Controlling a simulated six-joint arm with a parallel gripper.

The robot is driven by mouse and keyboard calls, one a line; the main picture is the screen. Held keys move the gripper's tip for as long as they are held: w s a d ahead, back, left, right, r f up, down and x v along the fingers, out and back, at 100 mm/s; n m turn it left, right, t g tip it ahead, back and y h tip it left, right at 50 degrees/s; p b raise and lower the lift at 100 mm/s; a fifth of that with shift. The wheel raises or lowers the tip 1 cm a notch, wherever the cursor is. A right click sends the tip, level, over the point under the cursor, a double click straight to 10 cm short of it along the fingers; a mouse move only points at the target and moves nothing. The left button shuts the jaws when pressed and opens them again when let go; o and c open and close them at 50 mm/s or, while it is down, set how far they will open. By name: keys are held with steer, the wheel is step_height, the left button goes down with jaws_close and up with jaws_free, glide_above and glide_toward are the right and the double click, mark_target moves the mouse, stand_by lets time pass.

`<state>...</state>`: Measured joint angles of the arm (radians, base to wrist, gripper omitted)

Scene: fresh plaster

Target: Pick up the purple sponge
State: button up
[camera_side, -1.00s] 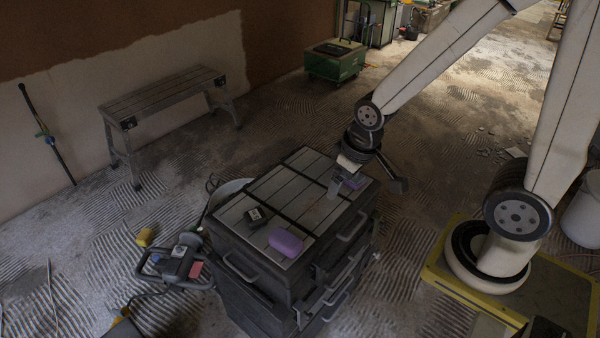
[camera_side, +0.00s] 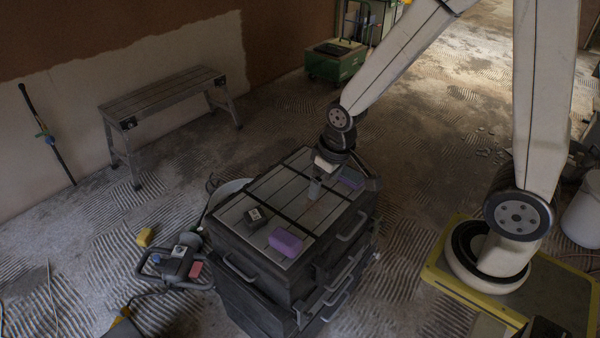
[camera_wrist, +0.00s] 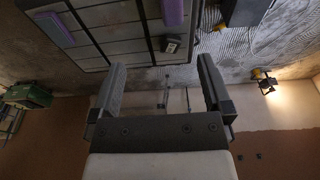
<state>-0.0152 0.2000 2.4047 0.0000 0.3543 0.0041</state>
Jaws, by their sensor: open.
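Two purple blocks lie on the slatted grey top of a black tool chest; I cannot tell for certain which is the sponge. One purple block (camera_side: 286,242) is near the chest's front edge, and the other purple block (camera_side: 351,178) is at the far right. In the wrist view, one purple block (camera_wrist: 172,12) is cut by the top edge and another purple block (camera_wrist: 50,28) lies at upper left. My gripper (camera_side: 343,186) is open above the chest's right part, close to the far block in the picture. In the wrist view my gripper (camera_wrist: 161,68) has nothing between its fingers.
The chest (camera_side: 262,204) has a small black box (camera_side: 256,216) beside the front block. A grey step bench (camera_side: 165,95) and a green cart (camera_side: 336,62) stand behind. A machine with handles (camera_side: 178,262) is on the floor at left. The middle of the chest top is clear.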

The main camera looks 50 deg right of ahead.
steer(key=w+a+f+g, duration=0.1)
steer(key=w+f, duration=0.5)
steer(key=f, duration=0.1)
steer(key=g, duration=0.1)
glide_above(285, 237)
step_height(285, 237, down, 11)
steer(key=shift+r, duration=0.2)
steer(key=shift+f, duration=0.1)
steer(key=shift+f, duration=1.2)
steer(key=shift+f, duration=0.1)
steer(key=shift+f, duration=2.5)
